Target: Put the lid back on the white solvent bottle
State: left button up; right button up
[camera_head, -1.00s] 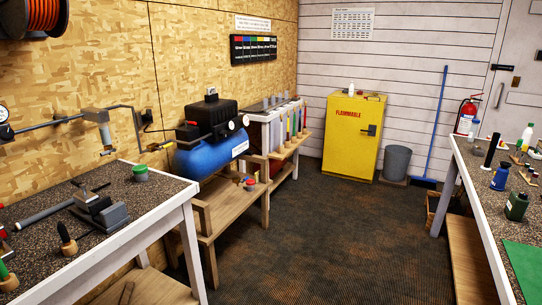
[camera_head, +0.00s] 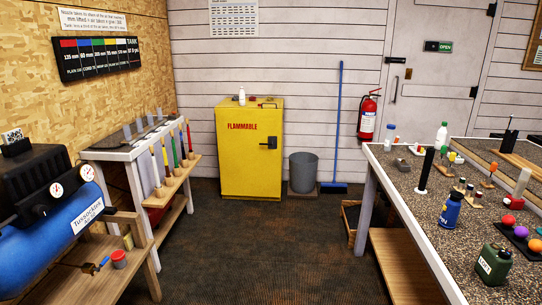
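A small white bottle (camera_head: 242,96) stands upright on top of the yellow flammables cabinet (camera_head: 249,160). Two other white bottles stand on the right bench: one with a green top (camera_head: 441,136) and one with a blue top (camera_head: 389,137). I cannot tell which of these is the solvent bottle. Small dark and reddish items (camera_head: 267,103) lie on the cabinet top, too small to tell whether one is a lid. Neither of my grippers is in view.
The dark floor (camera_head: 270,250) is open between the left benches and the right bench (camera_head: 405,200). A grey bin (camera_head: 303,172), a blue broom (camera_head: 338,130) and a fire extinguisher (camera_head: 368,117) are by the back wall. A blue compressor (camera_head: 60,225) stands at left.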

aim_at(242, 96)
jog(key=i+z, duration=0.15)
jog(key=i, duration=1.7)
jog(key=i+u, duration=0.15)
jog(key=i, duration=0.55)
jog(key=i+u, duration=0.2)
jog(key=i, duration=0.5)
jog(key=i+l+u, duration=0.15)
jog(key=i, duration=0.5)
